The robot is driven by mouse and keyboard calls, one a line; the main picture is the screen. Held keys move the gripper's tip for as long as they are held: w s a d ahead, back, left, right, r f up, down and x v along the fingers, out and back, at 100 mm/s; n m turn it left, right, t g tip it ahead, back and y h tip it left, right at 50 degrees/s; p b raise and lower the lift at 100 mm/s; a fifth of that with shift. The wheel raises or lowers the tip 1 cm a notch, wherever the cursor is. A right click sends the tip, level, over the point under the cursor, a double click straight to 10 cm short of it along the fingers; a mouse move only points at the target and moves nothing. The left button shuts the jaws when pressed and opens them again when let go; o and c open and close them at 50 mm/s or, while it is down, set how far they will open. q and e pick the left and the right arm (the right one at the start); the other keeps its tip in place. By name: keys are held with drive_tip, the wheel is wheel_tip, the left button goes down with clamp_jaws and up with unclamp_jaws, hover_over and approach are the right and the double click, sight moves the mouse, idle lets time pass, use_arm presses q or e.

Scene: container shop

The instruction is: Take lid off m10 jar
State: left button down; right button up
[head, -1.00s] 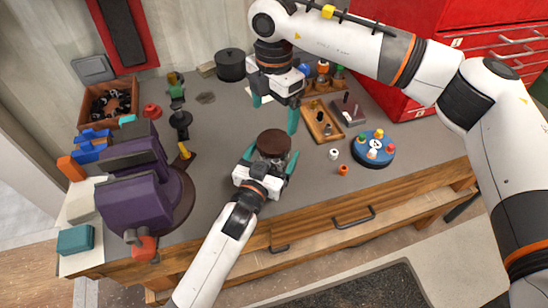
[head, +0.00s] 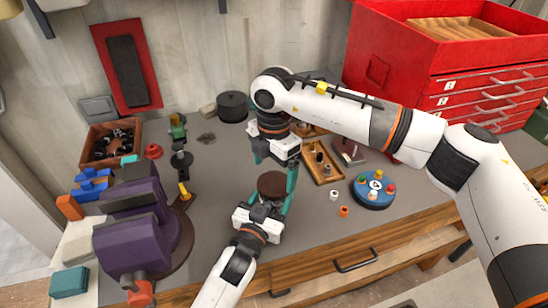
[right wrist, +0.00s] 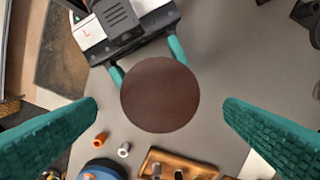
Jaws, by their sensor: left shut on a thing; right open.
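The jar with its round dark brown lid (head: 272,184) stands near the middle front of the workbench. The lid also fills the middle of the right wrist view (right wrist: 160,94), seen from above, and hides most of the jar body. My left gripper (head: 268,203) is shut on the jar, its teal fingers on either side below the lid; it also shows in the right wrist view (right wrist: 146,64). My right gripper (head: 276,167) is open above the lid, pointing down. In its wrist view the fingers stand wide apart on both sides of the lid, not touching it.
A blue round stand (head: 372,198) with coloured pegs and a wooden tray (head: 326,176) lie right of the jar. A purple machine (head: 140,230) stands left. A black round container (head: 232,106) stands behind, and red drawers (head: 480,90) back right.

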sight(274, 183)
drive_tip(key=shift+f, duration=1.85)
